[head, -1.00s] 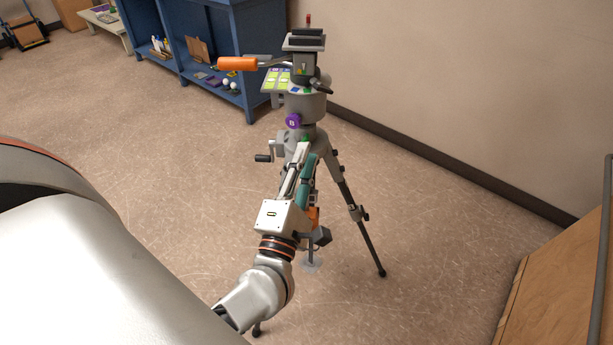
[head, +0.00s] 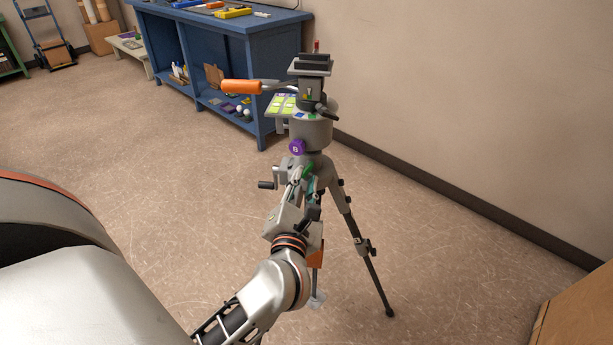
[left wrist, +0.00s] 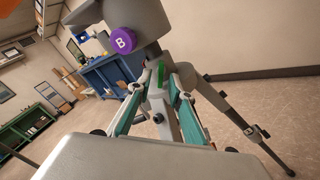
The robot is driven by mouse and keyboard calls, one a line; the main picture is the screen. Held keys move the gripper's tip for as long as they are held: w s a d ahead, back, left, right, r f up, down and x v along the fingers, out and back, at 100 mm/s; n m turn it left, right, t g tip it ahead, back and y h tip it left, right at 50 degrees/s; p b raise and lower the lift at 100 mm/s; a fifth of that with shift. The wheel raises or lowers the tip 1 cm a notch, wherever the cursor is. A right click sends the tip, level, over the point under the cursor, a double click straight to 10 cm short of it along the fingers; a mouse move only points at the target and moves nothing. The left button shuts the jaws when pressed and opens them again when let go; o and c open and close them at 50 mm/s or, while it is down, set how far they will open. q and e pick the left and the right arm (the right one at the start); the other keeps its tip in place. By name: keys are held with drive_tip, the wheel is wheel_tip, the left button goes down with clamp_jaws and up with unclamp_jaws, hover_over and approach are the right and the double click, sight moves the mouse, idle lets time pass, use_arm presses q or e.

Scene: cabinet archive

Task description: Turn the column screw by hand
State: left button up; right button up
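A grey tripod (head: 318,130) stands upright on the floor, with an orange-handled pan bar (head: 242,87) at its head. A purple knob marked B (head: 297,147) is on its upper column; in the left wrist view the knob (left wrist: 122,41) is at upper left. A small green screw (head: 308,169) sits lower on the column; it also shows in the left wrist view (left wrist: 160,75). My left gripper (head: 304,182) is just below and in front of it. In the left wrist view its teal-padded fingers (left wrist: 158,78) are apart, with the green screw between their tips; contact cannot be told. My right gripper is out of view.
A crank handle (head: 267,185) sticks out left of the tripod column. Tripod legs (head: 370,270) spread near my arm. A blue shelf unit (head: 215,60) stands behind, the wall is at right, and a wooden surface (head: 575,315) is at lower right. Floor at left is clear.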

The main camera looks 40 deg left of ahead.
use_arm(q)
drive_tip(key=shift+w+a+f, duration=0.15)
drive_tip(key=shift+w+a, duration=0.1)
drive_tip(key=shift+w, duration=0.35)
drive_tip(key=shift+a, duration=0.1)
drive_tip(key=shift+w+a, duration=0.15)
drive_tip(key=shift+w, duration=0.1)
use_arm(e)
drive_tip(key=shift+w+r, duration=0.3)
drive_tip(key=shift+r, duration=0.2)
use_arm(q)
clamp_jaws()
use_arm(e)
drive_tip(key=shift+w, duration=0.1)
